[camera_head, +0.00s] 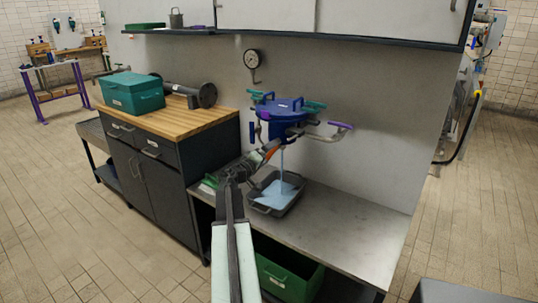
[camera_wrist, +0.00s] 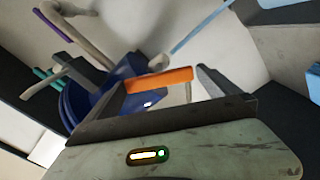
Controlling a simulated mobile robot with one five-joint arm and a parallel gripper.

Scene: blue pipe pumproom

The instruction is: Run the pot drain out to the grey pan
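The blue pot (camera_head: 283,113) is at the wall above the metal bench, with teal and purple handles around it. A light blue stream (camera_head: 281,160) falls from its underside into the grey pan (camera_head: 292,206), which holds light blue liquid. My gripper (camera_head: 266,153) is at the pot's near left side. In the wrist view its fingers (camera_wrist: 168,90) stand apart, with an orange lever grip (camera_wrist: 165,79) across the gap between their tips; whether they touch it is unclear. The blue pot (camera_wrist: 100,90) and the stream (camera_wrist: 205,22) also show there. The drain outlet is largely hidden in the head view.
A metal bench (camera_head: 340,222) carries the pan, with bare room to its right. A green bin (camera_head: 285,277) is below. A wooden-topped cabinet (camera_head: 185,118) with a green toolbox (camera_head: 132,93) stands left. A gauge (camera_head: 251,59) hangs on the wall behind.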

